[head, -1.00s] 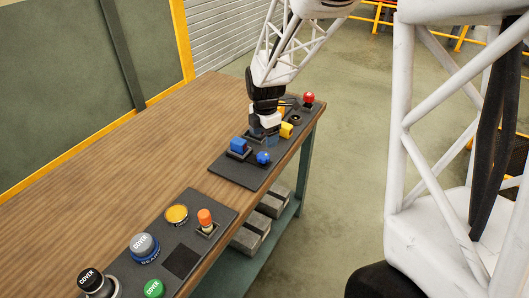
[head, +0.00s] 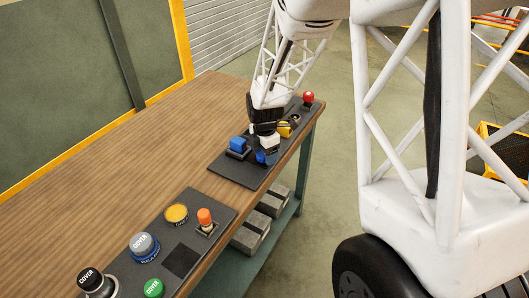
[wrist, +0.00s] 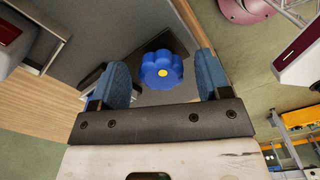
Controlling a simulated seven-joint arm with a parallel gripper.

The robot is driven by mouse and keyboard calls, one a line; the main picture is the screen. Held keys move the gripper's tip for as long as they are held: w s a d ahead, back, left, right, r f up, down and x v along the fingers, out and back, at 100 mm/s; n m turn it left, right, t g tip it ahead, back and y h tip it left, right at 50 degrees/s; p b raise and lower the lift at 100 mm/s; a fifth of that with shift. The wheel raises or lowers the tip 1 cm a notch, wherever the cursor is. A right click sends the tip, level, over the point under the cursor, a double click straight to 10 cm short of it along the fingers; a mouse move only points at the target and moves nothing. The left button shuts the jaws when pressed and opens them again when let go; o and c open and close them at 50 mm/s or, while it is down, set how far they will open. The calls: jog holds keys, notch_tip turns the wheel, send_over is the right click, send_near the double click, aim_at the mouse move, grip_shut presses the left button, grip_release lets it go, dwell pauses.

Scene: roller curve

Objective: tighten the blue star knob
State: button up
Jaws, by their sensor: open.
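The blue star knob (wrist: 161,69) shows in the wrist view as a lobed blue knob with a yellow centre. It sits on the dark panel, ahead of the fingers and between their lines. My gripper (wrist: 160,82) is open, with one blue finger on each side and a gap to the knob on both sides. In the head view my gripper (head: 266,158) is low over the near edge of the far panel, and it hides most or all of the knob.
The far dark panel (head: 222,168) also carries a blue block-shaped control (head: 238,144), a yellow one (head: 284,129) and a red knob (head: 308,97). A nearer panel holds an orange control (head: 205,217) and several buttons. The wooden table (head: 120,165) is clear to the left.

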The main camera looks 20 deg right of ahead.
jog(key=c, duration=0.9)
jog(key=shift+c, duration=0.2)
